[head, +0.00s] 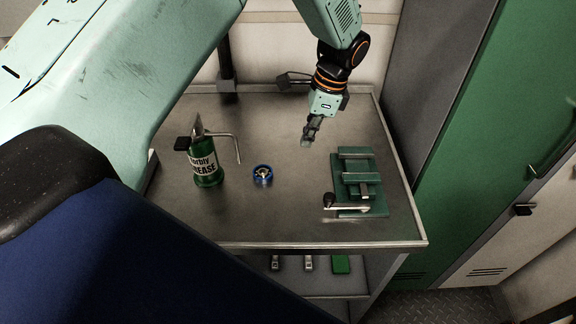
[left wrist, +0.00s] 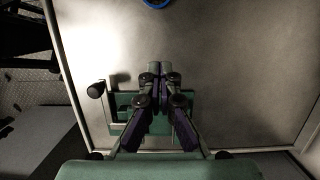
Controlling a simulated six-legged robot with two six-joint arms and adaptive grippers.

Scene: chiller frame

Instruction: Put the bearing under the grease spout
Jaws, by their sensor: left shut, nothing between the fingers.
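The bearing (head: 263,175), a blue ring with a pale centre, lies on the metal bench top in the head view. Its edge also shows at the top of the left wrist view (left wrist: 157,3). The green grease can (head: 206,166) stands to its left, and its thin bent spout (head: 236,147) reaches right and ends in the air behind and left of the bearing. The bearing is apart from the spout. My left gripper (head: 307,141) is shut and empty above the bench, behind and right of the bearing. In the left wrist view its fingers (left wrist: 160,69) are together. My right gripper is not in view.
A green vise (head: 357,183) with a crank handle stands on the right of the bench (head: 290,222). A dark post (head: 226,65) rises at the back. Green lockers (head: 500,120) stand to the right. Small items lie on the lower shelf. The front middle of the bench is clear.

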